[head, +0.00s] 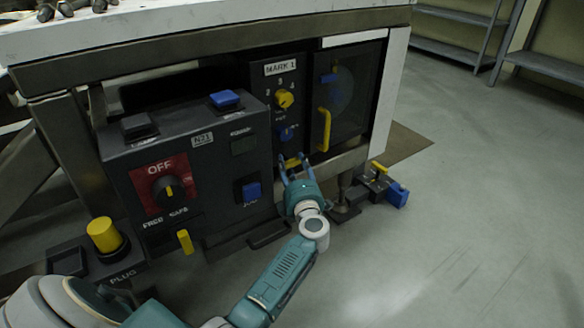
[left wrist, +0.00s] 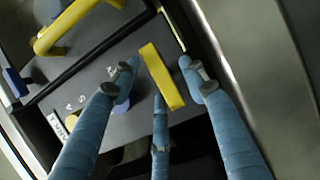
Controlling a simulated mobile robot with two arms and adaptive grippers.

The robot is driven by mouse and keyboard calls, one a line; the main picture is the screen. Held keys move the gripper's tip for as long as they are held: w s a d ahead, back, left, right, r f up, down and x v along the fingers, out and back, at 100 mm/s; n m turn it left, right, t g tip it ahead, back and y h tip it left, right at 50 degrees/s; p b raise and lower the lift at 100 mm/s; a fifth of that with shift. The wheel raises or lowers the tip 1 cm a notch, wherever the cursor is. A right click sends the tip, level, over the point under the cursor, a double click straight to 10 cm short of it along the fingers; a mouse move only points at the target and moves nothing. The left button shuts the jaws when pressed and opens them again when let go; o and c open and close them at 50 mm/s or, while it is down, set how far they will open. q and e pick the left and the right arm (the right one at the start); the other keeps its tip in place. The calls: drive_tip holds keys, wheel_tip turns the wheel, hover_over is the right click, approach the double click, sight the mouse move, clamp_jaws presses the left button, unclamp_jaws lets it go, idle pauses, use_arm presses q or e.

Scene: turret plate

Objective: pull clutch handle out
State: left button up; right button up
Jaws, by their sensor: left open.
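A small yellow bar handle (head: 292,162) sticks out low on the dark MARK 1 panel (head: 262,90), under its knobs. I see no readable label on it, so I take it as the clutch handle by its place at my gripper. My left gripper (head: 293,158) is open at this handle. In the left wrist view the yellow handle (left wrist: 162,77) lies between the spread blue fingers of the left gripper (left wrist: 158,68), with gaps at both sides. I cannot tell whether the third finger touches it. My right gripper is not in view.
A yellow door handle (head: 323,130) stands to the right on a dark windowed door. A black box (head: 215,165) with a red OFF dial and blue buttons stands at left. A yellow plug (head: 104,234) is at lower left.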

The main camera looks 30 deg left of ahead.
sight(296, 163)
use_arm(q)
clamp_jaws()
drive_tip(key=shift+s+d+r+p, duration=0.1)
drive_tip(key=shift+s+d+p, duration=0.2)
drive_tip(key=shift+d, duration=0.25)
drive_tip(key=shift+s+d+f+p, duration=0.15)
drive_tip(key=shift+d+p, duration=0.2)
drive_tip(key=shift+d, duration=0.2)
drive_tip(key=shift+s+d+r+p, duration=0.15)
drive_tip(key=shift+s+d+p, duration=0.15)
drive_tip(key=shift+d, duration=0.4)
drive_tip(key=shift+f, duration=0.25)
drive_tip(key=shift+c, duration=0.2)
unclamp_jaws()
drive_tip(key=shift+d, duration=0.1)
drive_tip(key=shift+o, duration=0.2)
drive_tip(key=shift+r, duration=0.15)
drive_tip(key=shift+s, duration=0.1)
